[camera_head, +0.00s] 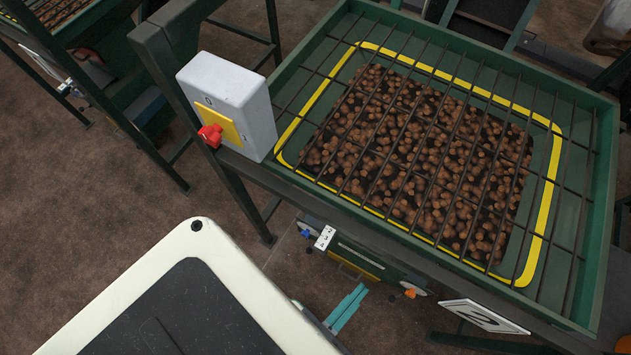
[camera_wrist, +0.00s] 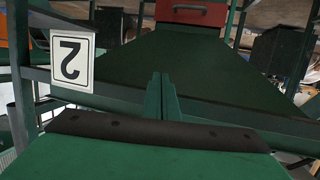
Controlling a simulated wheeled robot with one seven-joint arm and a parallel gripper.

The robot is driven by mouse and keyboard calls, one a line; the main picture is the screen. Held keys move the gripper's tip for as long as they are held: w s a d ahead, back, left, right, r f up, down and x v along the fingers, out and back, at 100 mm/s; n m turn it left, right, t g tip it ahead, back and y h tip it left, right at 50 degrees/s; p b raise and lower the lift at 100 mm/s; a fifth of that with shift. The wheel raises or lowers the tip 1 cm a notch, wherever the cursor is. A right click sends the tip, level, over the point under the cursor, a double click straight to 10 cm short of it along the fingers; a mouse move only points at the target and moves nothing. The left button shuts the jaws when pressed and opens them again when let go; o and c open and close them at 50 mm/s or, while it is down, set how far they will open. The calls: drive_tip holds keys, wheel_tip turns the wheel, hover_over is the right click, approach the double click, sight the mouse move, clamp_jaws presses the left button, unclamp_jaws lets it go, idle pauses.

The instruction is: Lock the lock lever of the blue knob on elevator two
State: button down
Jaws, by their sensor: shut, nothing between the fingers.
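The sign with the number 2 (camera_head: 484,316) hangs on the front of the green elevator, and shows upside down in the wrist view (camera_wrist: 71,60). A small blue knob (camera_head: 305,233) sits low under the elevator's front beam, left of a white marked plate (camera_head: 324,238). Its lock lever is too small to make out. My gripper (camera_head: 362,290) is low in front of the elevator, right of and nearer than the blue knob, apart from it. Its teal fingers are together and empty, and they point up in the wrist view (camera_wrist: 163,78). The blue knob is not visible there.
An orange knob (camera_head: 410,293) sits right of my fingers. A grey switch box (camera_head: 228,105) with a red knob (camera_head: 211,135) is on the left post. A barred bin (camera_head: 603,170) of brown round pieces stands above. Brown floor (camera_head: 90,235) is open at left.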

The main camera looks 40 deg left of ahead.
drive_tip(key=shift+f, duration=0.1)
drive_tip(key=w+a+f+n+g+y, duration=0.1)
drive_tip(key=w+a+f+n+g, duration=0.2)
drive_tip(key=f, duration=1.2)
drive_tip(key=w+a+f+g+y, duration=0.1)
drive_tip(key=a+f+g, duration=0.25)
drive_tip(key=f, duration=1.15)
drive_tip(key=w+a+f+n+g+y, duration=0.2)
drive_tip(key=f+g, duration=0.2)
drive_tip(key=f, duration=1.1)
drive_tip(key=w+a+f+n+g+y, duration=0.2)
drive_tip(key=w+a+f+n+g, duration=0.1)
drive_tip(key=a+f+g, duration=0.1)
drive_tip(key=shift+w+a+f+g+y, duration=0.4)
drive_tip(key=shift+a+f, duration=0.35)
drive_tip(key=shift+a, duration=0.2)
drive_tip(key=shift+f, duration=0.1)
